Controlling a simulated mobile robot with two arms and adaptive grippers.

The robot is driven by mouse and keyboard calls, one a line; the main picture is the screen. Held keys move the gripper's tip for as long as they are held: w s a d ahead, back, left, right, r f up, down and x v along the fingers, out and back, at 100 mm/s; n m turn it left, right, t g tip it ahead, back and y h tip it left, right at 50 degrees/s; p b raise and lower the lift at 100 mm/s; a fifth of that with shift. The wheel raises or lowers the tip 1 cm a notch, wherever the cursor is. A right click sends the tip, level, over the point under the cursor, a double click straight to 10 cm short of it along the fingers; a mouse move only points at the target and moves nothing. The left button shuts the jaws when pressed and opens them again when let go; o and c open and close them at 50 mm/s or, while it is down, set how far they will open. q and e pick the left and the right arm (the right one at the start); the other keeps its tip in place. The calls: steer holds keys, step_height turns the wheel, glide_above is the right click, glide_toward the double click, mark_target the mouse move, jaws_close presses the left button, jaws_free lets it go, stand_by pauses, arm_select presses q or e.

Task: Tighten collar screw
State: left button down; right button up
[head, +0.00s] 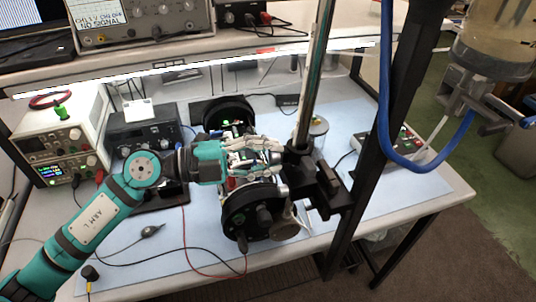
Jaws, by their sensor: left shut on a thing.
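A black collar clamp (298,163) sits around an upright metal rod (314,70) right of the middle of the head view. My left gripper (272,157) reaches in from the left and its fingers are shut at the collar's left side, where the collar screw would be. The screw itself is hidden by the fingers, so I cannot see how far in it sits. A clear cylinder (319,131) stands behind the rod, partly hidden. My right gripper is not in view.
A black wheeled device (255,212) lies just below my left gripper. A dark frame post (375,130) and blue hose (384,80) stand right of the rod. A power supply (62,140) is at the left. The blue mat (150,262) is mostly free in front, with cables across it.

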arm_select(q)
steer(key=m, duration=0.3)
steer(key=shift+b, duration=0.4)
steer(key=m+b, duration=0.1)
steer(key=m, duration=0.1)
steer(key=shift+f+m+y, duration=0.1)
steer(key=shift+m+y, duration=0.2)
steer(key=m+b, duration=0.3)
steer(key=m, duration=0.1)
steer(key=shift+f+m+t+y+b, duration=0.15)
steer(key=shift+m+y+b, duration=0.15)
steer(key=shift+m+b, duration=2.25)
steer(key=shift+r+m+t+y+b, duration=0.15)
steer(key=shift+m+y+b, duration=0.15)
steer(key=shift+m+b, duration=2.2)
